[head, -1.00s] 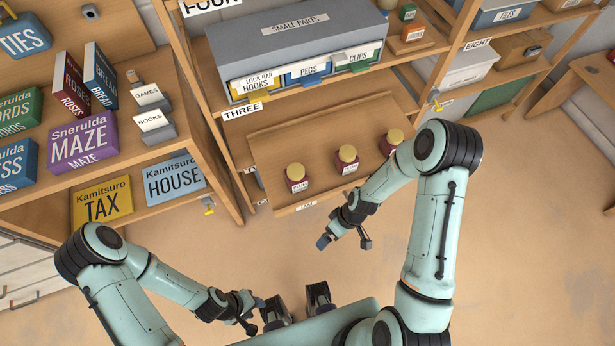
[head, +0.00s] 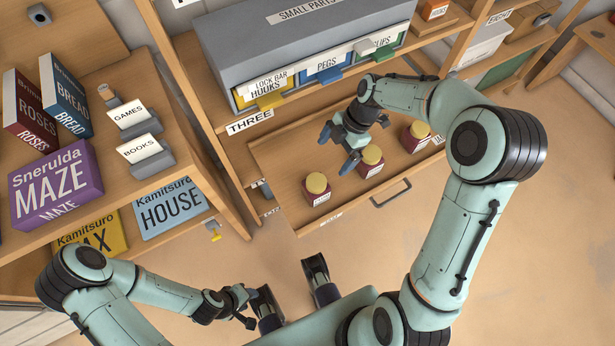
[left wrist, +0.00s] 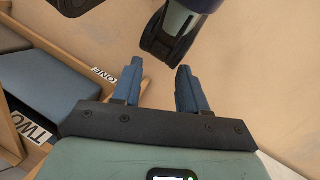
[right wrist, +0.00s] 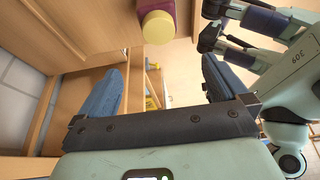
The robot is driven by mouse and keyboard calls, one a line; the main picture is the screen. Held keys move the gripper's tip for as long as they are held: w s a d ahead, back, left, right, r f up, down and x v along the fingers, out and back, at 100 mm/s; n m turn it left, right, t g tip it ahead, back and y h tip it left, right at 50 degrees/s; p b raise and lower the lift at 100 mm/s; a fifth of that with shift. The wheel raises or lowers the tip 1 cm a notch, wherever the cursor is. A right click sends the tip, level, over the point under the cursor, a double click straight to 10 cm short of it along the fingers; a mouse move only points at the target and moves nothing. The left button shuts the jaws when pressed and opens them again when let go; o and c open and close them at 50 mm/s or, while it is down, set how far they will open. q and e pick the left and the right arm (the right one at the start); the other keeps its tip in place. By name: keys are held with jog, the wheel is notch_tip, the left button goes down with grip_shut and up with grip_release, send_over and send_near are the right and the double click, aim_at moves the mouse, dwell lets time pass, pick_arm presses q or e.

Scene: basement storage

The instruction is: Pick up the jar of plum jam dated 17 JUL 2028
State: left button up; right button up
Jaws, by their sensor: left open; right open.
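Three dark red jars with gold lids stand in a row on a wooden pull-out shelf (head: 283,160): a left jar (head: 318,190), a middle jar (head: 371,162) and a right jar (head: 415,137). Their white labels are too small for me to read any date. My right gripper (head: 336,150) is open and empty above the shelf, just left of the middle jar and behind the left jar. In the right wrist view a gold lid (right wrist: 157,27) shows beyond the open fingers; I cannot tell which jar it is. My left gripper (left wrist: 160,75) is open and empty, low near my base.
A grey small-parts cabinet (head: 290,45) with labelled drawers stands above the pull-out shelf, close behind my right gripper. A handle (head: 391,193) is on the shelf's front. A bookcase with boxed games (head: 57,187) stands at the left. The floor at the right (head: 560,230) is clear.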

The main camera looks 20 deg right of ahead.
jog(key=b, duration=0.3)
send_near(320, 179)
jog(key=b+x, duration=0.1)
jog(key=x, duration=0.6)
jog(key=shift+s+a+f, duration=0.1)
jog(key=shift+s+f, duration=0.05)
jog(key=shift+f, duration=0.05)
jog(key=b+x, duration=0.1)
jog(key=x, duration=0.4)
jog(key=shift+a+f, duration=0.2)
jog(key=shift+f, duration=0.05)
pick_arm(q)
jog(key=w+a+f+t, duration=0.2)
jog(key=w+f, duration=0.4)
jog(key=shift+w+a+f+y, duration=0.3)
jog(key=shift+f+y, duration=0.1)
pick_arm(e)
jog(key=c, duration=1.4)
